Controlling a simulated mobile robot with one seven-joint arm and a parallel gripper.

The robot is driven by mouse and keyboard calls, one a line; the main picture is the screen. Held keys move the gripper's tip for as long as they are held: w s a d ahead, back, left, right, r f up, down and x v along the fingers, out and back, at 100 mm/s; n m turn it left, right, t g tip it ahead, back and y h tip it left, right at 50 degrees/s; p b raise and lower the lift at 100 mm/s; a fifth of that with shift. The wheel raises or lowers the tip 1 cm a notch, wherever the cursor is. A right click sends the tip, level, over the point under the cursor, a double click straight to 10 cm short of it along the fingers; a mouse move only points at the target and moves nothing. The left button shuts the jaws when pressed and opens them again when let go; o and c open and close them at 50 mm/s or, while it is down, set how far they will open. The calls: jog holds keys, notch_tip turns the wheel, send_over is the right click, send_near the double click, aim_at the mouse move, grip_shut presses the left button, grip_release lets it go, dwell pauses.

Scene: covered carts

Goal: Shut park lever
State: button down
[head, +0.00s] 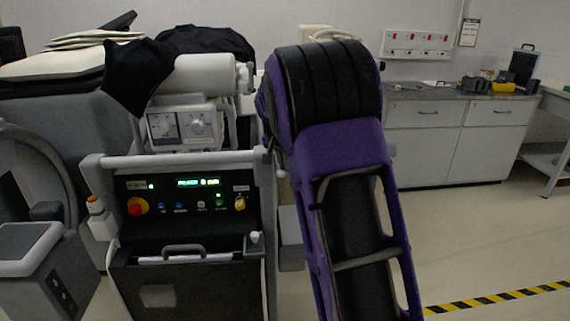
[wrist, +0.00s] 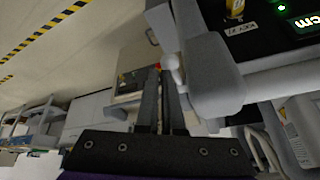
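The cart's control panel (head: 185,195) faces me in the head view, with a green display, a red knob and a yellow knob. A small grey lever with a rounded knob (head: 254,240) stands low at the panel's right side. I cannot tell for sure that it is the park lever. In the wrist view a pale rounded knob (wrist: 172,64) is close beside my fingertips; contact is unclear. My gripper (wrist: 160,72) has its two dark fingers close together, with nothing visible held between them. My purple arm hides the gripper in the head view.
A grey rail and post (wrist: 212,75) stand close right of my fingers in the wrist view. A drawer handle (head: 184,250) is below the panel. Another grey machine (head: 30,250) is at left. Floor with striped tape (head: 500,297) is open at right.

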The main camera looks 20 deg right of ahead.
jog(key=shift+s+a+f+g, duration=0.15)
jog(key=shift+s+f, duration=0.1)
jog(key=shift+f, duration=0.35)
jog(key=shift+s+a+f+g, duration=0.15)
jog(key=shift+s+f, duration=0.1)
jog(key=shift+f, duration=0.35)
notch_tip(320, 180, up, 6)
jog(key=w+d+p, duration=0.2)
jog(key=d+p, duration=0.1)
jog(key=s+a+b, duration=0.1)
jog(key=s+a, duration=0.3)
jog(key=s, duration=0.5)
jog(key=shift+s, duration=0.35)
jog(key=shift+d, duration=0.1)
